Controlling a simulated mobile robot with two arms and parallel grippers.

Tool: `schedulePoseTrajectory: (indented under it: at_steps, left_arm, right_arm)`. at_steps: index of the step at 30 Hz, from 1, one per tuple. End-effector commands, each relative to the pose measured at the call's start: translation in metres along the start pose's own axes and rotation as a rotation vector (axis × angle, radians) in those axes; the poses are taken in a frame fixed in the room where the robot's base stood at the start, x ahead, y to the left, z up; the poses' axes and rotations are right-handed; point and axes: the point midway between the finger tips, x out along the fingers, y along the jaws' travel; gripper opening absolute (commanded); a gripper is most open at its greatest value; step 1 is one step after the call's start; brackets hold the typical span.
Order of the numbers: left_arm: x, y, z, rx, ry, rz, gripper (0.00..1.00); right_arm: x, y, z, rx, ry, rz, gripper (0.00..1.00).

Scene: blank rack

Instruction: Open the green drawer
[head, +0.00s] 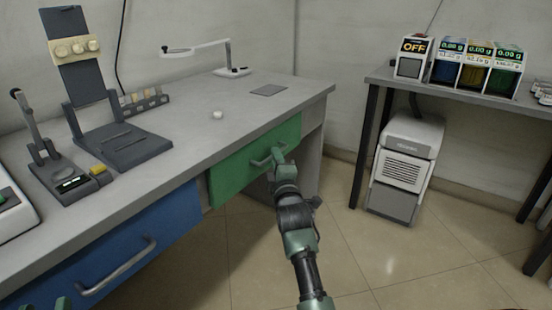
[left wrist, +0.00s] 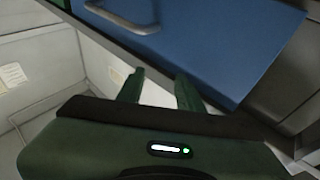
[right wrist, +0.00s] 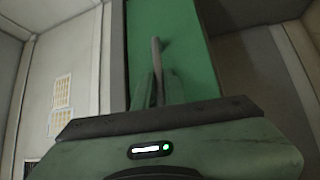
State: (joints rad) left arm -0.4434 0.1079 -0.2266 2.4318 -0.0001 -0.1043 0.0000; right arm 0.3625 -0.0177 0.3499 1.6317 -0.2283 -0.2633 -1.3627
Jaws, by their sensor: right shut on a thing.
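The green drawer (head: 232,180) is under the right part of the grey desk, its front looking about flush with the desk. Its bar handle (head: 259,162) is on the front. My right gripper (head: 276,153) is at the handle and partly covers it. In the right wrist view the fingers (right wrist: 158,88) are closed around the handle (right wrist: 156,55), with the green front (right wrist: 190,50) behind. My left gripper (head: 45,303) shows only its tips at the bottom left, below the blue drawer. In the left wrist view its fingers (left wrist: 160,88) are apart and empty.
A blue drawer (head: 165,222) with a grey handle is left of the green one. The desk top (head: 210,115) holds a stand, a lamp and small devices. A side table (head: 380,74) and a white unit (head: 407,160) stand at right. Floor before the green drawer is clear except my arm.

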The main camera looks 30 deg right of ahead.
Motion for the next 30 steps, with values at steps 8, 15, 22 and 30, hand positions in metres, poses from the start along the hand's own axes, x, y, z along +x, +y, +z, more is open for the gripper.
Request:
schedulePoseTrajectory:
  at_steps: [8,15,22,30]
  left_arm:
    - [0.0,0.0,0.0,0.0,0.0,0.0,0.36]
    - [0.0,0.0,0.0,0.0,0.0,0.0,0.36]
    - [0.0,0.0,0.0,-0.001,0.0,0.0,0.36]
    - [-0.002,-0.002,0.015,0.002,-0.094,-0.004,0.36]
  right_arm:
    - [0.0,-0.002,0.0,0.0,0.0,-0.003,0.0]
    - [0.0,-0.002,0.0,0.0,0.0,-0.003,0.0]
    - [0.0,-0.002,0.0,0.0,0.0,-0.004,0.0]
    - [-0.004,0.0,0.004,-0.001,0.0,-0.005,0.0]
